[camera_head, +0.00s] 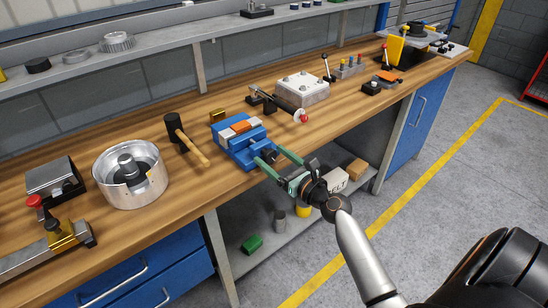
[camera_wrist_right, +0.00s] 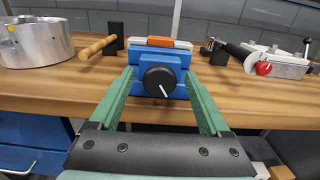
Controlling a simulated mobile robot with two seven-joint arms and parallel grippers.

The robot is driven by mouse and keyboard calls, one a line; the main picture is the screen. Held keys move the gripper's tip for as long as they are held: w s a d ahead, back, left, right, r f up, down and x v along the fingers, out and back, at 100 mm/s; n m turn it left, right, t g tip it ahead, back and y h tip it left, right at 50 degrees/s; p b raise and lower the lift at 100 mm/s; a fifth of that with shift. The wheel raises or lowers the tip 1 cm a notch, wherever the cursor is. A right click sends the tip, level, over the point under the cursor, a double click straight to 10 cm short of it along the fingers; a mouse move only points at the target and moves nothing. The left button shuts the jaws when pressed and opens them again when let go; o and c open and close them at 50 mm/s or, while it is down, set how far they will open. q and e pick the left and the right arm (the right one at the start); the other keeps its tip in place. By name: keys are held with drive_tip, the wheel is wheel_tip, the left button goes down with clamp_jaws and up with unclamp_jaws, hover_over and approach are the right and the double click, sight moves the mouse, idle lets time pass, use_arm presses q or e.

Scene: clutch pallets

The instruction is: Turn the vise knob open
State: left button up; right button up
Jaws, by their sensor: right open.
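A blue vise (camera_head: 239,141) stands near the front edge of the wooden bench, with an orange part (camera_head: 239,127) at its top. Its round black knob (camera_wrist_right: 160,82) with a thin light-coloured bar faces my right wrist camera. My right gripper (camera_head: 275,159) is in front of the vise. Its green fingers are open in the right wrist view (camera_wrist_right: 163,95), one on each side of the knob. The fingers look apart from the knob. In the head view the knob is hard to make out near the fingers. My left gripper does not show in either view.
A hammer (camera_head: 186,139) and a metal pot (camera_head: 129,179) are on the bench left of the vise. A lever clamp with a red knob (camera_wrist_right: 264,68) and a light metal block (camera_head: 302,89) are to its right. The bench's lower shelf (camera_head: 273,247) holds several small items.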

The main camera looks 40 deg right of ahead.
clamp_jaws()
idle(0.6)
